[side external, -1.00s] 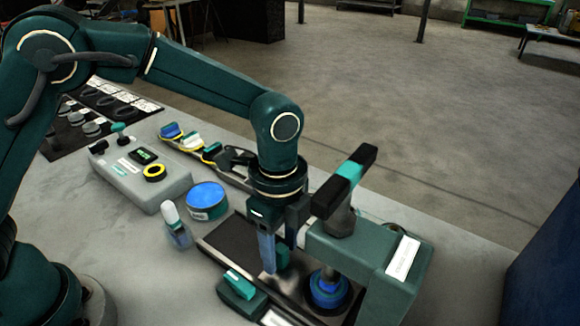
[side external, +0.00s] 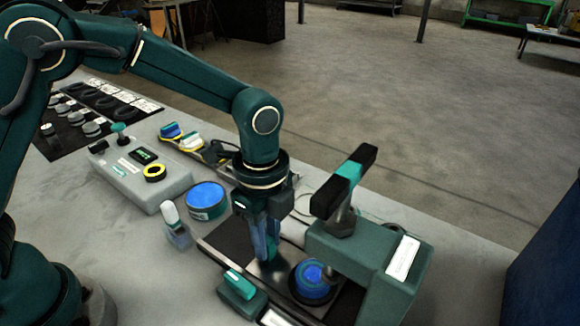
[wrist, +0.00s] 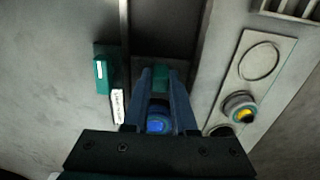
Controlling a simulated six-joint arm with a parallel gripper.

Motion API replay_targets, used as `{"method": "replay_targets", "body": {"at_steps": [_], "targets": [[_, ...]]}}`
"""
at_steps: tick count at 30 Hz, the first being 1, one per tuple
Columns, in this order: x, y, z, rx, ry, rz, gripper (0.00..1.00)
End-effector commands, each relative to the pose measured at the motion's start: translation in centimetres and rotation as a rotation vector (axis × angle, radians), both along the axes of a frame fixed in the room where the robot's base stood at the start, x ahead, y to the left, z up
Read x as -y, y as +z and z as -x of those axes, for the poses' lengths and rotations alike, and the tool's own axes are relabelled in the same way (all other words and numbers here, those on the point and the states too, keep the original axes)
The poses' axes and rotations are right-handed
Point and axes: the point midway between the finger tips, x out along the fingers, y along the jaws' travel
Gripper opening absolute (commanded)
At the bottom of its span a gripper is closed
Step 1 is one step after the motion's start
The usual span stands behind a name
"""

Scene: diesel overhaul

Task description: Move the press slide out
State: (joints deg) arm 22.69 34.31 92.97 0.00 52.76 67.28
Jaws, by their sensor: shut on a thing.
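The press (side external: 375,262) is a green frame with a black-and-teal T-handle (side external: 345,182) on top. Its slide (side external: 283,276) is a shiny plate low on a dark base track (side external: 222,238), partly out from under the frame. A round blue part (side external: 312,280) in a dark ring sits on the slide, just left of the press column; it also shows between my fingers in the wrist view (wrist: 157,124). My gripper (side external: 267,257) points down at the slide's left part. In the wrist view its fingers (wrist: 160,77) are closed on a teal grip (wrist: 160,72), mostly hidden in the side view.
A green block with a teal lever (side external: 240,285) stands close in front of the track. A blue-topped round tin (side external: 206,200), a small white-capped bottle (side external: 174,222) and a grey control box (side external: 145,180) stand to the left. A tray of parts (side external: 195,145) lies behind.

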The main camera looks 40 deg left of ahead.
Motion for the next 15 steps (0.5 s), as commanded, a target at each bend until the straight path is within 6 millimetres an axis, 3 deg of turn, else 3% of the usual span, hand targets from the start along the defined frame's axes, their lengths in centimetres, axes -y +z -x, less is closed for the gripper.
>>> {"method": "replay_targets", "body": {"at_steps": [7, 15], "targets": [[-1.6, 0.1, -0.1, 0.003, 0.002, 0.001, 0.00], [-1.9, 0.1, 0.0, 0.002, 0.000, 0.001, 0.00]]}}
